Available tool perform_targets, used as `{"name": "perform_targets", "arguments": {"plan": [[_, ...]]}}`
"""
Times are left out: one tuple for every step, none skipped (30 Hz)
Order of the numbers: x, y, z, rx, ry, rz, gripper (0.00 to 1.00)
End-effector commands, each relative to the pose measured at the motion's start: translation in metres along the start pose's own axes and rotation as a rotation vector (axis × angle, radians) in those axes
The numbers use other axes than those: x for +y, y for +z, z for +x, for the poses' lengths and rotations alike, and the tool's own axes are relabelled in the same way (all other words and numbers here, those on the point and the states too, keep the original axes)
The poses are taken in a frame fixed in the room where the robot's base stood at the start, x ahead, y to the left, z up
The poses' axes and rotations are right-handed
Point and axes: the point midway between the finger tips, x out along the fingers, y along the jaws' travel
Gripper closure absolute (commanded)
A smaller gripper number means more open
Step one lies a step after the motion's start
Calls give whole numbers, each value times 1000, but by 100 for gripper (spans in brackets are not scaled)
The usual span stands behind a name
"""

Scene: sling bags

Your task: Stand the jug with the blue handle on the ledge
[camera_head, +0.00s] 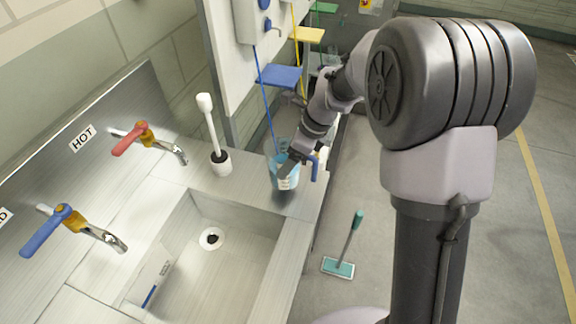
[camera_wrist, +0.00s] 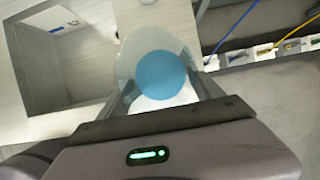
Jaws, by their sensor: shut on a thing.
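A clear jug (camera_head: 281,179) with a blue handle (camera_head: 315,168) and blue contents is at the far right end of the steel sink unit. My gripper (camera_head: 290,166) is shut on the jug, reaching it from the upper right. The jug looks roughly upright over the steel ledge (camera_head: 250,190) beside the basin; I cannot tell whether its base touches. In the wrist view the jug (camera_wrist: 185,55) fills the middle, with a round blue surface inside, and the pale steel lies behind it. My fingers partly hide the jug.
A white brush in a dark-banded holder (camera_head: 221,163) stands left of the jug. The basin (camera_head: 215,270) with a drain lies in front. Red (camera_head: 145,138) and blue (camera_head: 65,220) taps are at left. A teal floor tool (camera_head: 340,266) is on the floor. Coloured hoses hang behind.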

Motion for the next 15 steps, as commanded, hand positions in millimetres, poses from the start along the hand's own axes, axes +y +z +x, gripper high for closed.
{"name": "perform_targets", "arguments": {"plan": [[-4, 4, 2, -1, -1, -1, 93], [-6, 6, 4, -1, -1, -1, 93], [-6, 2, 13, 0, 0, 2, 93], [-6, -2, 20, 0, 0, 1, 93], [-5, -5, 28, 1, 1, 1, 93], [-5, -8, 35, 1, 1, 1, 93], [-5, -9, 38, 0, 1, 1, 93], [-6, -9, 38, -1, 0, 1, 93], [-6, -9, 37, -1, -1, 1, 93], [-6, -8, 36, -1, -1, 0, 93], [-6, -8, 35, -1, -1, 0, 93], [-6, -8, 35, -1, -1, 0, 93], [-6, -8, 35, -1, -1, 0, 93], [-6, -8, 35, -1, -1, 0, 93], [-6, -8, 36, -1, -1, 0, 93]]}}
